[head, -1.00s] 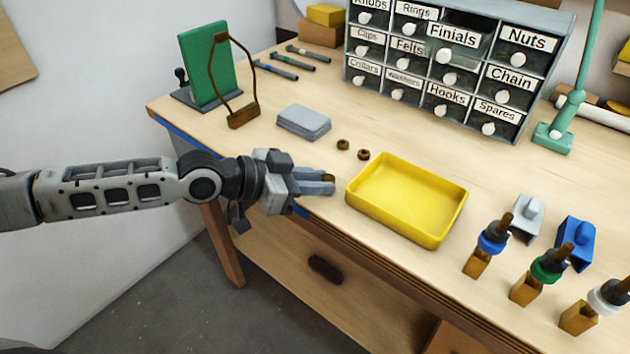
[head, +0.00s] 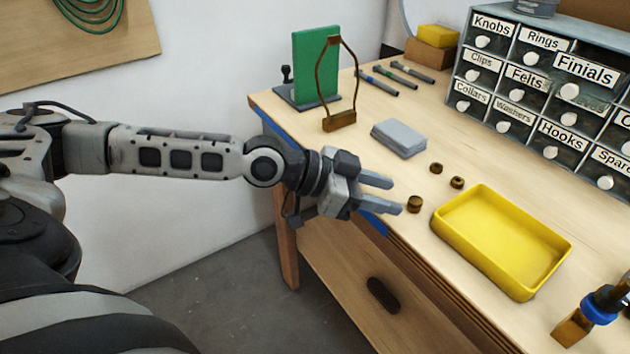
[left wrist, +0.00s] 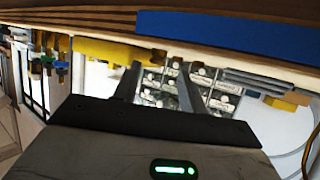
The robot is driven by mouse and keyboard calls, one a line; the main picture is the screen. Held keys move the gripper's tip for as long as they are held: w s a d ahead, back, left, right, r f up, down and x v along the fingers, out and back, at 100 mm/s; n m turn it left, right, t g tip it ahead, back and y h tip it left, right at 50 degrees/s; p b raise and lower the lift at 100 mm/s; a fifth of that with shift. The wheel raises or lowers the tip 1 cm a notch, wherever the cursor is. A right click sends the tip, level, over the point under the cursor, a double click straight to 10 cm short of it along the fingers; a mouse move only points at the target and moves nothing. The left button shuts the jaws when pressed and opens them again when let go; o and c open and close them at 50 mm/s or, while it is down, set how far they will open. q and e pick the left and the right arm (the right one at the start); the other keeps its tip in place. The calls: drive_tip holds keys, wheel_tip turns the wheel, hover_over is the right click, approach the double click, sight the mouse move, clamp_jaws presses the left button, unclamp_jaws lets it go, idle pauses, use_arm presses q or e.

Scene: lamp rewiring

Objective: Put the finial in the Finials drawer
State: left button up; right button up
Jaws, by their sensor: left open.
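A small brown turned piece (head: 415,204), which looks like the finial, stands on the bench near its front edge. My left gripper (head: 391,194) is open and empty, with its fingertips just left of this piece. In the left wrist view the two fingers (left wrist: 158,80) are spread apart, with the drawer cabinet (left wrist: 172,88) seen between them. The Finials drawer (head: 585,70) is in the cabinet's top row and stands pulled out, with a white knob below its label. My right gripper is not in view.
Two small brown rings (head: 436,168) lie behind the piece. A yellow tray (head: 448,228) is to its right. A grey stacked block (head: 398,138), a brown wire frame (head: 340,122) and a green panel (head: 316,65) stand behind the gripper. Bare bench lies before the cabinet.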

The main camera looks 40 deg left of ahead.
use_arm(q)
drive_tip(key=b+v, duration=0.9)
drive_tip(key=v, duration=0.2)
drive_tip(key=s+d+f+n+t, duration=0.1)
drive_tip(key=s+d+f+n, duration=0.1)
drive_tip(key=d+f, duration=0.6)
drive_tip(key=s+d+f+n+t+y, duration=0.1)
drive_tip(key=s+d+f+n, duration=0.1)
drive_tip(key=d+f, duration=0.7)
wheel_tip(320, 180, down, 7)
drive_tip(key=shift+s+f, duration=0.1)
drive_tip(key=shift+s, duration=0.15)
drive_tip(key=s+a+f+n+y, duration=0.1)
drive_tip(key=f, duration=0.1)
drive_tip(key=s+a+f+n+y, duration=0.1)
drive_tip(key=a+f+y, duration=0.1)
drive_tip(key=s+a+f+n+y, duration=0.1)
drive_tip(key=a+f+n+y, duration=0.1)
drive_tip(key=shift+s+t, duration=0.3)
drive_tip(key=shift+t, duration=0.1)
drive_tip(key=shift+c, duration=1.1)
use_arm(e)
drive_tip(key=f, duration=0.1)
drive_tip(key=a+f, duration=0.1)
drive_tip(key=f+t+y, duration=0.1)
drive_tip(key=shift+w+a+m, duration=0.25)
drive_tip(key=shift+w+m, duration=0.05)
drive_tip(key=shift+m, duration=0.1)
